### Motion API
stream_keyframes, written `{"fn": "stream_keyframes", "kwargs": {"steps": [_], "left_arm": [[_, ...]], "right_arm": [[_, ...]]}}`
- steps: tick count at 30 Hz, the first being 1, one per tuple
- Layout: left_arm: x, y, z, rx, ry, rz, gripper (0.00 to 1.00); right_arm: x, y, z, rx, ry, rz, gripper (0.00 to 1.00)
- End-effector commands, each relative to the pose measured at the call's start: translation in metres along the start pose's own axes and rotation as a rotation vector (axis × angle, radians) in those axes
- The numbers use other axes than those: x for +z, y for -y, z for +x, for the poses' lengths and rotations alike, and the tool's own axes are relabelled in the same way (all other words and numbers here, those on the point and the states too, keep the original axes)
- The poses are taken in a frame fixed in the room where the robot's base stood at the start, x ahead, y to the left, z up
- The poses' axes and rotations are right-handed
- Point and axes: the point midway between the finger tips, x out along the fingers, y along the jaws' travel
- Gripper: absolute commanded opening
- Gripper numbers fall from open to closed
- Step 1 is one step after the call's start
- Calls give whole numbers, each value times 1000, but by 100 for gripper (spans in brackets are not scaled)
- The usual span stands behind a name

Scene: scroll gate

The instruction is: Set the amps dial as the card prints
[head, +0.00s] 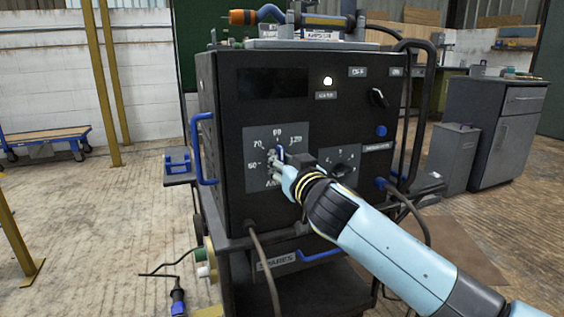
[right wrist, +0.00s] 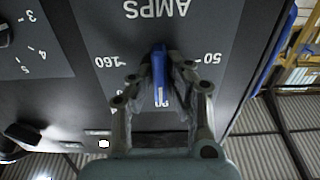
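The amps dial is a blue bar knob (right wrist: 160,78) on a grey scale plate (head: 256,178), on the front of a black machine. The wrist view shows it upside down, with 160 at left, 50 at right and AMPS above. The bar lies about upright, one end towards the partly hidden 90. My right gripper (right wrist: 162,68) has a finger along each side of the bar and looks closed on it; in the head view (head: 278,162) it covers part of the dial. A small white card (head: 319,36) stands on the machine top; its print is too small to read surely. My left gripper is not in view.
A smaller numbered knob (head: 344,168) sits right of the dial, with a black switch (head: 378,97) above it. A blue side handle (head: 202,148) and hanging cables flank the machine. A torch-like tool (head: 262,14) lies on top. A grey cabinet (head: 503,130) stands at right.

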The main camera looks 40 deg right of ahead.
Motion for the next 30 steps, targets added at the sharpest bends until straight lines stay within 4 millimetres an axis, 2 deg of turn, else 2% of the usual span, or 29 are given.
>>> {"fn": "stream_keyframes", "kwargs": {"steps": [11, 17, 30], "left_arm": [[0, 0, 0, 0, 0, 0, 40], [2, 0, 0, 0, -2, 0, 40], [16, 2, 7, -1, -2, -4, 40]], "right_arm": [[0, 0, 0, 0, 0, -10, 0], [0, 0, 0, 0, 0, -73, 0], [-1, 1, 0, 1, -1, -426, 0]]}}
